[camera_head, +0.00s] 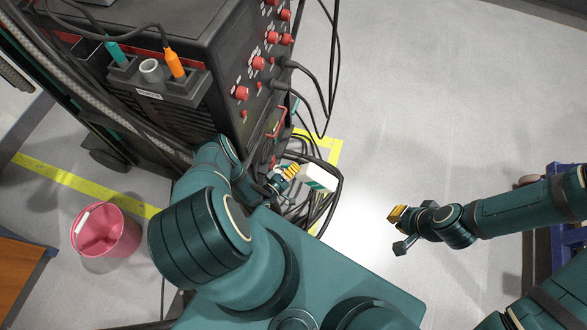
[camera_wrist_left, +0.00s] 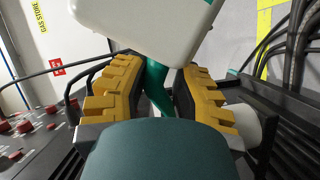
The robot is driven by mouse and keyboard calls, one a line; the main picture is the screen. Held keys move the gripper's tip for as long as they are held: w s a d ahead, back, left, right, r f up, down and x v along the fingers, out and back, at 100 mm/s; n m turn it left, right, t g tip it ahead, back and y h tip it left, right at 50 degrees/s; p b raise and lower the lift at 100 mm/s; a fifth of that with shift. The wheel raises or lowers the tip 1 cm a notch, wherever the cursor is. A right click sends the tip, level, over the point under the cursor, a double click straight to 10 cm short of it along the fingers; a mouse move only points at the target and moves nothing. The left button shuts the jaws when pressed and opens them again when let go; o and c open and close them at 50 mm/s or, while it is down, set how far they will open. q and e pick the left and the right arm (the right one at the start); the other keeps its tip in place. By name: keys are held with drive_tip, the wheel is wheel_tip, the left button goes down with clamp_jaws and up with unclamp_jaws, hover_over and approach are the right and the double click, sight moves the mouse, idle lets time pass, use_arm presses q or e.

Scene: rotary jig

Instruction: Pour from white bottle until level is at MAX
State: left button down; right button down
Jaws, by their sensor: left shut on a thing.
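The white bottle (camera_head: 318,178) with a green band is beside the lower front of the dark machine (camera_head: 190,60). My left gripper (camera_head: 290,172) is shut on it. In the left wrist view, the bottle's white body (camera_wrist_left: 150,30) is above the yellow fingers, and a green part (camera_wrist_left: 156,80) is between the fingers of the left gripper (camera_wrist_left: 155,95). The bottle looks tilted. Its mouth and any liquid flow cannot be made out. No level or MAX mark is readable. My right gripper (camera_head: 398,217) is apart, over the floor on the right; its opening is unclear.
Black cables (camera_head: 325,190) hang around the bottle. Red knobs (camera_head: 258,63) line the machine's front. A pink bucket (camera_head: 105,232) stands on the floor at left. Yellow floor tape (camera_head: 85,183) runs by the machine. Open floor lies at centre right; a blue frame (camera_head: 555,245) is at far right.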

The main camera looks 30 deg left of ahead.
use_arm(q)
drive_tip(key=shift+d+f+m+g+y, duration=0.15)
drive_tip(key=shift+f+m+g, duration=0.25)
drive_tip(key=shift+m, duration=0.4)
drive_tip(key=shift+a+f+m+g+y, duration=0.15)
drive_tip(key=shift+f+m+g, duration=0.2)
drive_tip(key=shift+m, duration=0.45)
drive_tip(key=shift+d, duration=0.1)
drive_tip(key=shift+w, duration=0.1)
